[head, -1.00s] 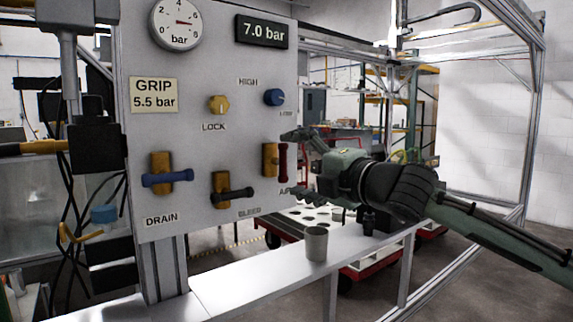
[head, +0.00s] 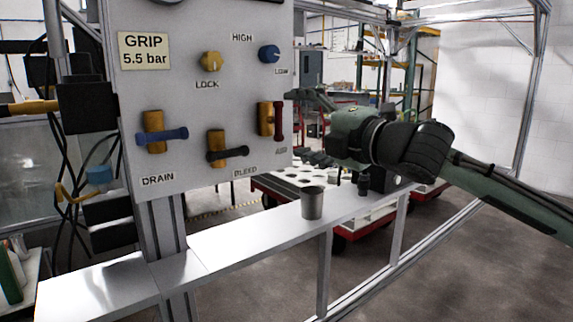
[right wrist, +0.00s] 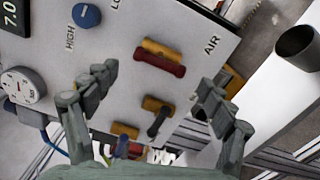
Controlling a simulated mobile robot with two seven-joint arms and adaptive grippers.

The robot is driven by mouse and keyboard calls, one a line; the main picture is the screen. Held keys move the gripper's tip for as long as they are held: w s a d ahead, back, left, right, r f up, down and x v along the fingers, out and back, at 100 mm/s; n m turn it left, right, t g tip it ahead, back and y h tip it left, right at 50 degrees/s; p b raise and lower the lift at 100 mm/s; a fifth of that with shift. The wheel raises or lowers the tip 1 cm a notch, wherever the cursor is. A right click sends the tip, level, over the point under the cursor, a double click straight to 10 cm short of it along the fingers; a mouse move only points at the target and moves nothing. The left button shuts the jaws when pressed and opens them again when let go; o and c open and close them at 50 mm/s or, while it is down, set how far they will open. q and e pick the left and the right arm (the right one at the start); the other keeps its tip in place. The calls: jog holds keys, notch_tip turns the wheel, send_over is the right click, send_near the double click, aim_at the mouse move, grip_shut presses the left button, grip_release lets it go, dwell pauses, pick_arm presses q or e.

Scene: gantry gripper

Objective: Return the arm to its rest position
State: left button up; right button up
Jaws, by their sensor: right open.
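My right gripper (head: 297,125) is open and empty at the right edge of the grey control panel (head: 205,90). Its fingers are spread above and below the level of the AIR valve's red handle (head: 279,119), which stands upright. In the right wrist view the open fingers (right wrist: 158,78) frame part of the panel. The red handle (right wrist: 160,61) lies in the gap, with nothing gripped. My right arm reaches in from the right. My left gripper is not in view.
The panel also carries the blue DRAIN handle (head: 162,136), black BLEED handle (head: 227,154), yellow LOCK knob (head: 210,62) and a blue knob (head: 269,54). A grey cup (head: 312,204) stands on the metal ledge (head: 245,240) below my right gripper. Open floor lies at lower right.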

aim_at(281, 122)
jog(key=x, duration=0.6)
